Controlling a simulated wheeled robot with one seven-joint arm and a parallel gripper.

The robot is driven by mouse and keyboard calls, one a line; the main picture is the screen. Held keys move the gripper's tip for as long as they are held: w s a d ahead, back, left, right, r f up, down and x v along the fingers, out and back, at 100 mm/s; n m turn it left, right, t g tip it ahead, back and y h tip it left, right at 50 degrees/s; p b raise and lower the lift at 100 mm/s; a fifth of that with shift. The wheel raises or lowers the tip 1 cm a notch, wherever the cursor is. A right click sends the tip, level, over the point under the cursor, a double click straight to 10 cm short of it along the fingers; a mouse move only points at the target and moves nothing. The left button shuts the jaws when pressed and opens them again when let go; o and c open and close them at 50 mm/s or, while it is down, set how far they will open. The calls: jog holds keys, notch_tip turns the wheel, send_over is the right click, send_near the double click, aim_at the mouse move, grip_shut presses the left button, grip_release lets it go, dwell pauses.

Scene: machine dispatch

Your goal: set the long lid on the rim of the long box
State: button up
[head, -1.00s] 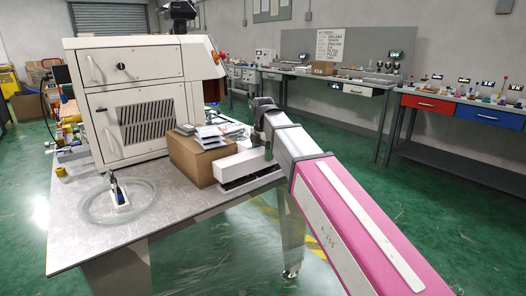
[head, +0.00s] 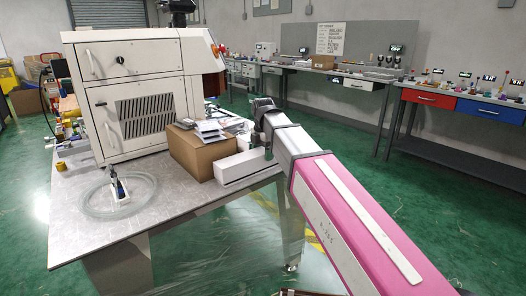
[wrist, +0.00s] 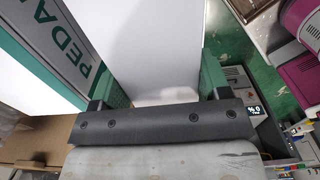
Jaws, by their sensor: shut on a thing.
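The long white lid (head: 238,163) is at the right end of the table, just above or touching the white long box (head: 250,181); only a thin line shows between them. Whether it rests fully on the rim, I cannot tell. My gripper (head: 268,151) is at the lid's right end. In the wrist view the lid (wrist: 152,45) is a white panel between my green fingers (wrist: 162,88), which are shut on it. The box's inside is hidden.
A cardboard box (head: 203,154) with flat packets on top stands close behind the lid. A big beige machine (head: 135,95) stands beyond it. A clear ring (head: 120,196) lies at the table's left. The table's front middle (head: 165,215) is clear.

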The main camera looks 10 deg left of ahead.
jog(key=shift+f, duration=1.1)
dwell(0.4)
jog(key=o, duration=1)
